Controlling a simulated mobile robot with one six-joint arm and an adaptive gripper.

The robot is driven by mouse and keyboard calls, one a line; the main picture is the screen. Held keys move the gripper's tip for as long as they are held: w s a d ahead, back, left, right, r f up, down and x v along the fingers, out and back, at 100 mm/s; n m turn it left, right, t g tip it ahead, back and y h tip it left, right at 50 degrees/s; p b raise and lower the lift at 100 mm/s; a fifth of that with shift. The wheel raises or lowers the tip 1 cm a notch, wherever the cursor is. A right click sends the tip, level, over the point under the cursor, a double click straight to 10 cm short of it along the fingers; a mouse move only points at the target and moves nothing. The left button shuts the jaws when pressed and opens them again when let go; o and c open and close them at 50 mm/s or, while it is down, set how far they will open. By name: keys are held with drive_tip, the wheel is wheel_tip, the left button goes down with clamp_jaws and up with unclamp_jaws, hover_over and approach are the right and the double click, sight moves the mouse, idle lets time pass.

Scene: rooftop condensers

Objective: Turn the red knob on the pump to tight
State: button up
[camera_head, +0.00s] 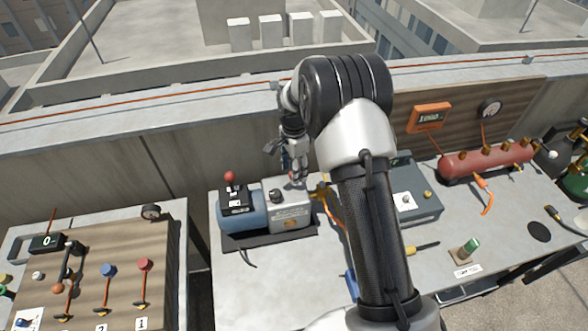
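The pump, with a blue section (238,222) on the left and a light grey section (290,217) on the right, stands on the bench. A red ball-shaped knob (230,176) stands up from a black, labelled part above the blue section. A small dark knob (275,195) is on top of the grey section. My gripper (296,174) points down over the back right of the grey section, to the right of the red ball. Its fingertips are small and partly blend into the pump, so contact and opening are unclear.
Left, a wooden panel (122,272) carries blue and red valve handles. Right are a grey case (418,207), a red cylinder (490,160), an orange display (429,117) and a green-topped item (470,246). The bench front (280,290) is mostly clear. A parapet runs behind.

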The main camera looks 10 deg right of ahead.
wheel_tip(320, 180, up, 11)
drive_tip(key=shift+r, duration=0.2)
idle(0.4)
drive_tip(key=s+r+n+t+b, duration=0.25)
drive_tip(key=s+r+n, duration=0.45)
drive_tip(key=s+r, duration=0.65)
drive_tip(key=s+f+n+t+b, duration=0.1)
drive_tip(key=s+n, duration=0.3)
drive_tip(key=s, duration=0.7)
drive_tip(key=s+f+n+t+b, duration=0.1)
drive_tip(key=s+f+n+b, duration=0.1)
drive_tip(key=s, duration=0.8)
drive_tip(key=shift+s+f+n+b, duration=0.4)
drive_tip(key=shift+f+n, duration=0.5)
drive_tip(key=shift+n, duration=0.2)
